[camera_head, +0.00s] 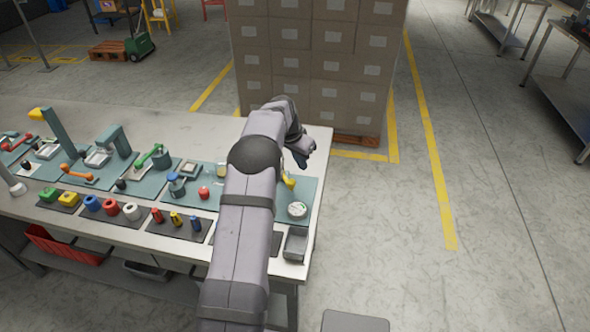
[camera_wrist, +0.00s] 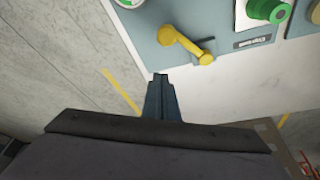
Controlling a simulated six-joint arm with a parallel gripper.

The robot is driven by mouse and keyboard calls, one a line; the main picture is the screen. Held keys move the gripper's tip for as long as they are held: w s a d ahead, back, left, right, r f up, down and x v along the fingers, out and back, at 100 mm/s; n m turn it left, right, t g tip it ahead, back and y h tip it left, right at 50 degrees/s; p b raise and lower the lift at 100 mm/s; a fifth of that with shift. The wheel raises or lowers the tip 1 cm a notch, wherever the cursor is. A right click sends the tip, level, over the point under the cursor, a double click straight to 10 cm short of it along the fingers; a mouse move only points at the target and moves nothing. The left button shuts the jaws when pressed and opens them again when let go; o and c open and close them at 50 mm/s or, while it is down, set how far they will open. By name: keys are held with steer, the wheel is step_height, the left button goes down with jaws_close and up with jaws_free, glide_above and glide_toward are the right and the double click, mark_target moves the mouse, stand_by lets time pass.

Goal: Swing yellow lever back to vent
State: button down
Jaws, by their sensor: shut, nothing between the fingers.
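The yellow lever (camera_wrist: 187,46) shows near the top middle of the wrist view, on a teal panel (camera_wrist: 222,27). Its rounded thick end is at the left and its narrower end points right and down in that view. A small dark bar lies beside the narrower end. In the head view only a small part of the yellow lever (camera_head: 288,182) shows, beside my arm near the right end of the bench. My gripper (camera_wrist: 160,78) is shut and empty, its tips just short of the panel edge in the wrist view, apart from the lever. It also shows in the head view (camera_head: 301,164).
A green knob (camera_wrist: 268,10) and a label plate (camera_wrist: 252,42) are right of the lever in the wrist view. A round gauge (camera_head: 297,209) and a grey tray (camera_head: 295,244) are at the bench's right end. Stacked cartons (camera_head: 318,60) stand behind.

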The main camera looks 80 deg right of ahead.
step_height(320, 180, down, 2)
steer(key=shift+p, duration=0.6)
steer(key=shift+w+a+p, duration=0.5)
steer(key=shift+a+p, duration=0.05)
steer(key=shift+a, duration=0.35)
steer(key=shift+w+a+f+p, duration=0.15)
steer(key=shift+w+a+p, duration=0.15)
steer(key=shift+a, duration=0.25)
steer(key=shift+w+f+b, duration=0.1)
steer(key=shift+b, duration=0.3)
steer(key=w+m+b, duration=0.1)
steer(key=b, duration=0.1)
steer(key=a+m+g+b, duration=0.1)
steer(key=m+b, duration=0.1)
steer(key=shift+w+a+f+y, duration=0.15)
steer(key=shift+w+f+y, duration=0.05)
steer(key=shift+w+y, duration=0.2)
steer(key=w+m, duration=0.1)
steer(key=a+m+b, duration=0.1)
steer(key=m, duration=0.1)
steer(key=shift+w+r+g+y, duration=0.15)
steer(key=shift+w+g+y, duration=0.15)
steer(key=shift+w, duration=0.05)
steer(key=shift+w+a+b, duration=0.1)
steer(key=shift+w+b, duration=0.4)
steer(key=shift+w+r, duration=0.1)
